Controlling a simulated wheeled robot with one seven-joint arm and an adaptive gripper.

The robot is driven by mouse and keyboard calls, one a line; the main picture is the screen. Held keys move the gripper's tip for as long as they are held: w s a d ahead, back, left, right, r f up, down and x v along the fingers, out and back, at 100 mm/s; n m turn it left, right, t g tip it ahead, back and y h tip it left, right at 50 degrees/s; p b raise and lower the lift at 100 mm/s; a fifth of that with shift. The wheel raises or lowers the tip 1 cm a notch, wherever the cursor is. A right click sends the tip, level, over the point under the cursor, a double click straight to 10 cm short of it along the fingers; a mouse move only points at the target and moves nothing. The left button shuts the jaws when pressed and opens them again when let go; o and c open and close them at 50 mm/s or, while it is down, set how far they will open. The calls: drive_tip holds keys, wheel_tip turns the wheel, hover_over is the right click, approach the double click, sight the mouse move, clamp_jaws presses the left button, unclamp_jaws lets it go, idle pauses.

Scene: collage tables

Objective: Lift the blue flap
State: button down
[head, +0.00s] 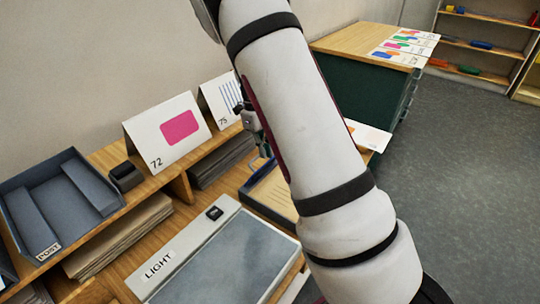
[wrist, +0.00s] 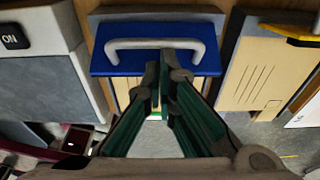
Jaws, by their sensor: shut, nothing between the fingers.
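The blue flap (wrist: 103,66) shows at the top middle of the wrist view, with a light grey bar handle (wrist: 125,45) across it. The flap lies over a pale panel that shows in part below it. My gripper (wrist: 163,62) is shut and empty. Its fingertips overlap the flap and the right half of the handle in the picture. I cannot tell whether they touch the handle. In the head view my arm hides most of that area, and the flap cannot be made out clearly.
A light box marked LIGHT (head: 200,254) stands left of my arm; its ON switch (wrist: 13,37) shows in the wrist view. A wooden board (wrist: 257,66) lies right of the flap. A POST tray (head: 28,215) and card 72 (head: 148,142) stand behind. Open floor (head: 465,160) lies right.

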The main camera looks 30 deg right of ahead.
drive_tip(key=w, duration=0.1)
drive_tip(key=w+a+b, duration=0.1)
drive_tip(key=shift+w, duration=0.35)
drive_tip(key=shift+r, duration=0.1)
idle(1.0)
